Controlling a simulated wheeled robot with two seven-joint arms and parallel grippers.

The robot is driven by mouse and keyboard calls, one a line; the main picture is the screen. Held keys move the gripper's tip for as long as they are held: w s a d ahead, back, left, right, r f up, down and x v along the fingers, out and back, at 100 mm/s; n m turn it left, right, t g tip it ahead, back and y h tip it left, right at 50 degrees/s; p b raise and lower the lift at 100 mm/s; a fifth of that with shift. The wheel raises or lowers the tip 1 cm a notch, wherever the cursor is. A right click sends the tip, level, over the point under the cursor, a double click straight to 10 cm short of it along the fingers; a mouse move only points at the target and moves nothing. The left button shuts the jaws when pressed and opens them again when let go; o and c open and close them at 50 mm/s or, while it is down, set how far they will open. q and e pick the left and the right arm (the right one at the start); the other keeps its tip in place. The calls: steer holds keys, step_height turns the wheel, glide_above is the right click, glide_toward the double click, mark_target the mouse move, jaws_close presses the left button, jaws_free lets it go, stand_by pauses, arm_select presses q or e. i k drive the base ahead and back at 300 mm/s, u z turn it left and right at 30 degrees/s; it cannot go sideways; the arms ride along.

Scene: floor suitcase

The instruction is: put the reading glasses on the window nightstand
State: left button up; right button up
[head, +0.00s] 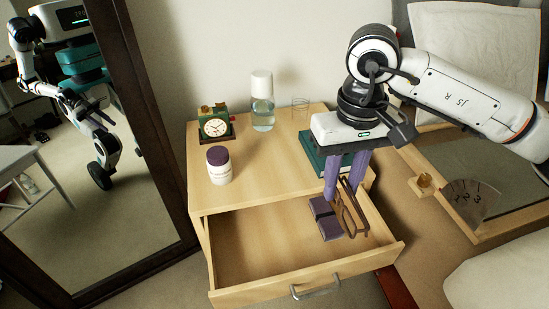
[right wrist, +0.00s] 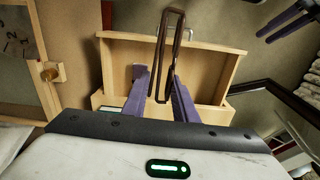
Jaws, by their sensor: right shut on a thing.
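The reading glasses (head: 349,212) have a thin brown frame. My right gripper (head: 343,188), with purple fingers, is shut on them. It holds them upright over the right part of the nightstand's open drawer (head: 250,262). In the right wrist view the glasses (right wrist: 178,42) stick out beyond the fingertips (right wrist: 158,82), with the drawer behind. The nightstand (head: 250,178) is light wood. My left gripper (right wrist: 289,20) shows only at the upper right of the right wrist view, its purple fingers apart with nothing seen between them.
The nightstand top holds a green clock (head: 214,124), a purple-lidded jar (head: 219,168), a bottle (head: 262,108), a clear glass (head: 300,106) and a teal book (head: 320,158). A dark purple bundle (head: 323,217) lies in the drawer. A mirror (head: 85,215) stands left. The top's front middle is clear.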

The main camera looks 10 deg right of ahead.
mark_target(268, 176)
steer(key=k, duration=0.25)
steer(key=u, duration=1)
steer(key=i, duration=0.25)
steer(key=z, duration=0.95)
steer(key=i, duration=0.55)
steer(key=z, duration=0.05)
